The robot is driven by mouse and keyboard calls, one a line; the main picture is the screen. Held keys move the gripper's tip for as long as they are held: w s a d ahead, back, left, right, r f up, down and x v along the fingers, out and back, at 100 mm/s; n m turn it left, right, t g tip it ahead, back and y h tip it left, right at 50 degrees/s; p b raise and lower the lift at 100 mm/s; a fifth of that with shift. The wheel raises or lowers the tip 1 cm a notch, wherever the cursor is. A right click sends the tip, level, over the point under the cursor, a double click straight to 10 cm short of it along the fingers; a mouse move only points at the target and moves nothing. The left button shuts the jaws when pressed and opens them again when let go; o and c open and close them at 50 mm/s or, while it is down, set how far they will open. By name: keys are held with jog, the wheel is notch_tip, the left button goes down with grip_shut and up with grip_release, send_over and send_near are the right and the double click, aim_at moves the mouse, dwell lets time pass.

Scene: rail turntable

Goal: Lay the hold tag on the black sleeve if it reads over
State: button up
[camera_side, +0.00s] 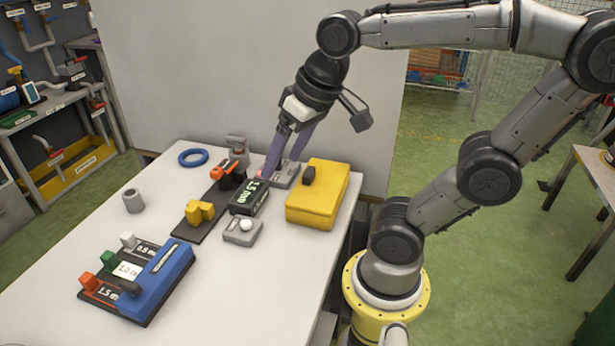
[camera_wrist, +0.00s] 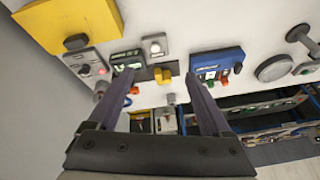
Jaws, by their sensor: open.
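My gripper (camera_side: 281,166) is open with two purple fingers, above the back of the white table behind the black display box. In the wrist view my gripper (camera_wrist: 160,77) has nothing between its fingertips. The black display box (camera_side: 248,197) shows pale digits that look like 1.5 and more, too small to read surely. It also shows in the wrist view (camera_wrist: 127,60). I cannot pick out a hold tag or a black sleeve for certain. A dark rail (camera_side: 190,232) carries a yellow block (camera_side: 200,212) and an orange part (camera_side: 223,171).
A yellow box (camera_side: 318,205) with a black knob stands right of the display. A grey box with a white button (camera_side: 243,231) is in front. The table's front right is clear.

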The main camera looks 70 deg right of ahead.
jog(key=s+f+n, duration=0.2)
jog(key=s, duration=0.1)
jog(key=s+a+f+n+t, duration=0.1)
jog(key=shift+s, duration=0.15)
dwell(1.2)
